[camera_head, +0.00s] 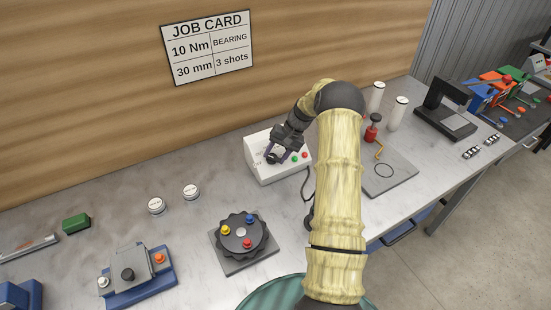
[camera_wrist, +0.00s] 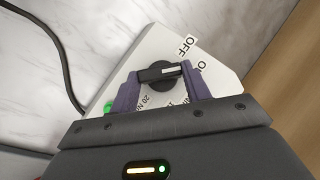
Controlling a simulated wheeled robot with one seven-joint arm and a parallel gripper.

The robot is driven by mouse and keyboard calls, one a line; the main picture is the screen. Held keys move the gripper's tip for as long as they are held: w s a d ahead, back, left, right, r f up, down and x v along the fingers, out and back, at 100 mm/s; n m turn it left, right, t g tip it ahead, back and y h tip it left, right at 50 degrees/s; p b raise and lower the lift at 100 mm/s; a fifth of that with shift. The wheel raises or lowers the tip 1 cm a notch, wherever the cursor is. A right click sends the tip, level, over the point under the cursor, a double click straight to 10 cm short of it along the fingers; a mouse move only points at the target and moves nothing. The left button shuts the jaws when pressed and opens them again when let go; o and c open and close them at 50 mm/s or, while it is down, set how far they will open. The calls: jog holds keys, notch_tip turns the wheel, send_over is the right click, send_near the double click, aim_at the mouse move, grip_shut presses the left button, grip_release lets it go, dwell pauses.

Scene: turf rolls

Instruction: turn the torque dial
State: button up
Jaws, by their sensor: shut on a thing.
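The torque dial (camera_wrist: 160,76) is a black round knob with a raised bar and a white pointer mark. It sits on the white control box (camera_head: 260,170), which stands on the bench against the wooden wall. In the wrist view the box face carries printed labels, among them OFF and 20 N, partly hidden by my fingers. My gripper (camera_wrist: 160,90) has its two purple fingers shut on the dial's bar, one at each end. The white mark points toward the right finger, just below the OFF label. In the head view my gripper covers most of the dial.
A green button (camera_head: 295,159) and a red button (camera_head: 305,155) are on the box. A job card (camera_head: 209,47) reading 10 Nm hangs on the wall. A black rotary fixture (camera_head: 241,236) and two white-topped cylinders stand left; a grey plate (camera_head: 388,172) with a red-handled tool lies right.

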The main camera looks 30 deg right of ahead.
jog(key=m+t+y+b, duration=0.1)
jog(key=m+y+b, duration=0.1)
jog(key=m, duration=0.1)
jog(key=m+t+b, duration=0.1)
jog(key=shift+s+d+f+m+t+y+b, duration=0.2)
jog(key=shift+d+f+m+t+y+b, duration=0.1)
jog(key=shift+m+y, duration=0.1)
jog(key=shift+s+m+t+y+b, duration=0.15)
jog(key=shift+m+t+y+b, duration=0.35)
jog(key=shift+m+t+b, duration=0.95)
jog(key=shift+m+g, duration=0.25)
jog(key=o, duration=1)
jog(key=b+v, duration=0.3)
jog(key=v, duration=1.4)
jog(key=shift+d, duration=0.15)
